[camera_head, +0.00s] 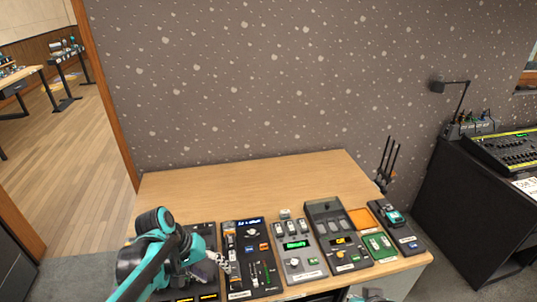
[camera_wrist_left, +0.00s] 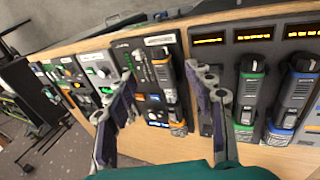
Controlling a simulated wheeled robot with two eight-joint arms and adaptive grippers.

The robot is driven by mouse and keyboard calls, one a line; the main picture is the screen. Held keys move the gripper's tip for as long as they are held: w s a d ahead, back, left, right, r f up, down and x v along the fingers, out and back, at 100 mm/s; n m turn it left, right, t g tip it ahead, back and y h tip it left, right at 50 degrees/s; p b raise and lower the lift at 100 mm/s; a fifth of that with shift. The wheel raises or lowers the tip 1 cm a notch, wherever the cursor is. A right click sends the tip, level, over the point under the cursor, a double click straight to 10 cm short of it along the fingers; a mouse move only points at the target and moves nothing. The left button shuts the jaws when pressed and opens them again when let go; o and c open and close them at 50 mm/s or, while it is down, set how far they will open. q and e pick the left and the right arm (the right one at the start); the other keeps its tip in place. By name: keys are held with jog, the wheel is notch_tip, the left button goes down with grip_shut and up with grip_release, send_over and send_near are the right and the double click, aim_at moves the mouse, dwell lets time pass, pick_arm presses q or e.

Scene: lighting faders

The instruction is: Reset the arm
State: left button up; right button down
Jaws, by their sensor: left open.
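My left gripper (camera_head: 218,262) hangs over the left part of the wooden table (camera_head: 240,177), near a dark panel with a blue display (camera_head: 262,284). In the left wrist view its two fingers (camera_wrist_left: 163,78) are spread apart, with nothing seen between them but the panel behind. My left arm hides much of the leftmost fader panel (camera_head: 207,231). I cannot tell whether a finger touches a panel.
To the right stand a grey panel with a green display (camera_head: 309,271), a dark panel with an orange display (camera_head: 325,213), an orange tray (camera_head: 361,219) and a small device (camera_head: 410,240). Black prongs (camera_head: 388,157) rise behind the table's right edge. The table's back is clear.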

pick_arm(q)
jog(key=s+r+m+t+y, duration=0.3)
jog(key=s+r+t+y, duration=0.1)
jog(key=s, duration=0.4)
jog(key=shift+s+d+r+t, duration=0.2)
jog(key=shift+s+d+t, duration=0.2)
jog(key=shift+t, duration=0.3)
